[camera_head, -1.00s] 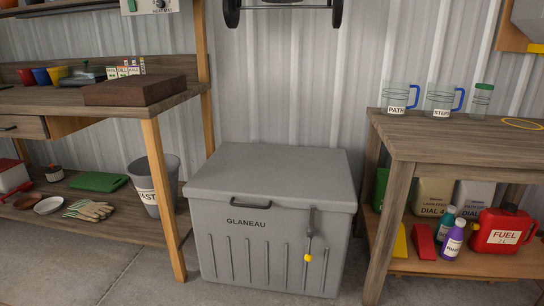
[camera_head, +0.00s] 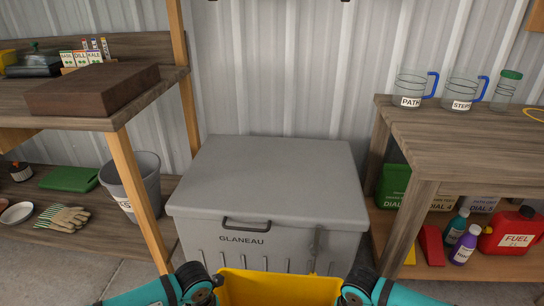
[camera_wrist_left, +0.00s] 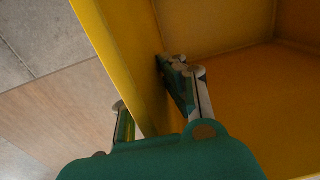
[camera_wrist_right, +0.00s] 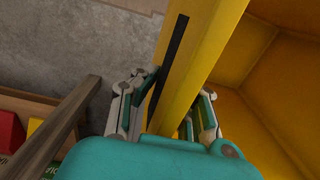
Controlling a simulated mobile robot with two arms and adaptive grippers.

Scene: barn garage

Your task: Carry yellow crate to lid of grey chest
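The yellow crate (camera_head: 280,290) shows at the bottom edge of the head view, in front of the grey chest (camera_head: 242,240); most of it is cut off. The chest's lid (camera_head: 272,175) is closed and bare. My left gripper (camera_head: 203,286) is at the crate's left side. In the left wrist view its fingers (camera_wrist_left: 145,88) straddle the crate wall (camera_wrist_left: 118,62), one inside and one outside. My right gripper (camera_head: 358,287) is at the right side, its fingers (camera_wrist_right: 172,95) clamped over the opposite wall (camera_wrist_right: 196,48). The visible crate interior looks empty.
A wooden bench (camera_head: 150,118) with a brown block (camera_head: 95,88) stands left, a grey bucket (camera_head: 140,175) below. A right bench (camera_head: 465,130) carries glass jugs (camera_head: 410,90), with a red fuel can (camera_head: 510,232) and bottles below. The chest stands between their posts.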

